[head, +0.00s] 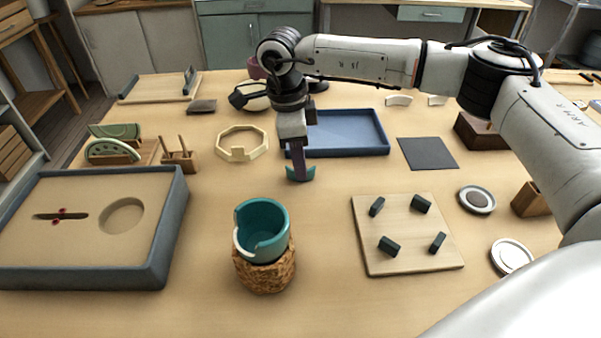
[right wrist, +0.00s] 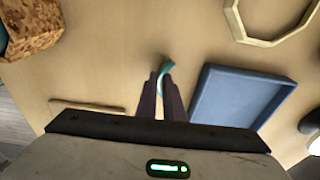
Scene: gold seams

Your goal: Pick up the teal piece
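The teal piece (head: 301,174) is a small curved shard at the tips of my right gripper (head: 297,168), in the middle of the table. In the right wrist view the teal piece (right wrist: 167,67) sits between the two fingertips (right wrist: 161,76), which look closed on it. I cannot tell whether it touches the table. A teal cup (head: 262,218) with a gap in its wall and a pale broken edge stands in a cork ring (head: 265,274), nearer the front. My left gripper is not in view.
A blue tray (head: 345,153) lies just behind and right of my right gripper. A pale octagonal frame (head: 262,144) is to the left. A board with dark pegs (head: 400,262) is at front right, a grey-rimmed box (head: 168,230) at left. Table between cup and gripper is clear.

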